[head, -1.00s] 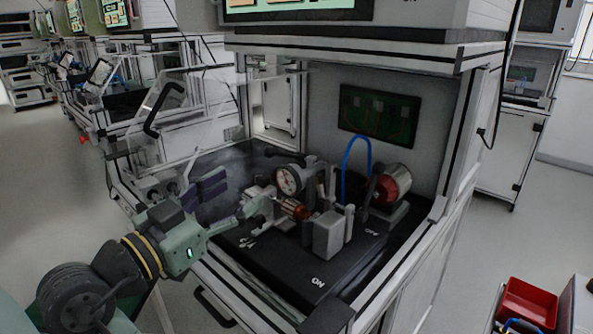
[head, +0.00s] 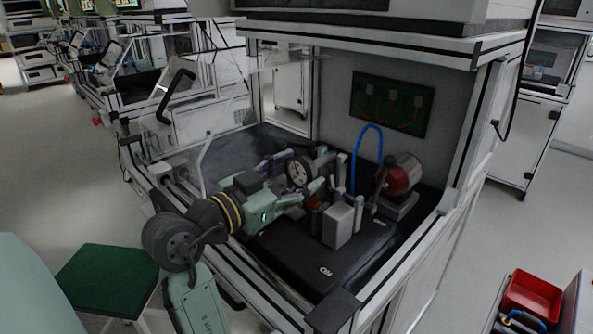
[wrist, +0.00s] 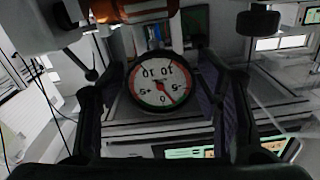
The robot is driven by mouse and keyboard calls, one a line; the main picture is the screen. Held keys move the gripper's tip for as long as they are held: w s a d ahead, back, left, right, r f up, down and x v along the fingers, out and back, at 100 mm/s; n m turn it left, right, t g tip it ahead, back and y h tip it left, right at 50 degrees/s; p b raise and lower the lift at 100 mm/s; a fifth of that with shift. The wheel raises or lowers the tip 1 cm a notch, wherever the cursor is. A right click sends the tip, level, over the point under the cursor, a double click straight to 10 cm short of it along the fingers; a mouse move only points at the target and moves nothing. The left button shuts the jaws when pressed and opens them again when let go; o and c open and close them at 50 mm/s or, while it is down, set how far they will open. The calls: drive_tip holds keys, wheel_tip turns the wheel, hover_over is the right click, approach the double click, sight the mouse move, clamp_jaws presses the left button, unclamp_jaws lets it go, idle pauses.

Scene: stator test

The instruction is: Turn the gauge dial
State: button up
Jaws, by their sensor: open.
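The gauge dial (head: 299,171) has a round white face and dark rim, and stands upright in the test station. It also shows in the wrist view (wrist: 165,84), upside down, with its red needle pointing just beside the 0. My gripper (head: 314,190) is inside the station, close to the gauge in the head view. In the wrist view my gripper (wrist: 163,90) is open, with one dark finger on each side of the dial in the picture. The face shows between the fingers. I cannot tell how far the fingertips are from the rim.
A copper-orange part (wrist: 135,10) is at the top of the wrist view. A grey block (head: 338,226), a blue hose (head: 361,150) and a red cylinder motor (head: 400,175) stand right of my gripper. The clear hinged cover (head: 205,100) is raised on the left.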

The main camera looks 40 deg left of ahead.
drive_tip(key=shift+c, duration=0.2)
drive_tip(key=c, duration=0.9)
drive_tip(key=shift+o, duration=0.2)
drive_tip(key=n+p, duration=0.2)
drive_tip(key=n, duration=0.1)
drive_tip(key=shift+w+d+r+n, duration=0.1)
drive_tip(key=shift+r+n, duration=0.1)
drive_tip(key=shift+n, duration=0.1)
drive_tip(key=shift+f+n, duration=0.15)
drive_tip(key=shift+n, duration=0.75)
drive_tip(key=o, duration=0.9)
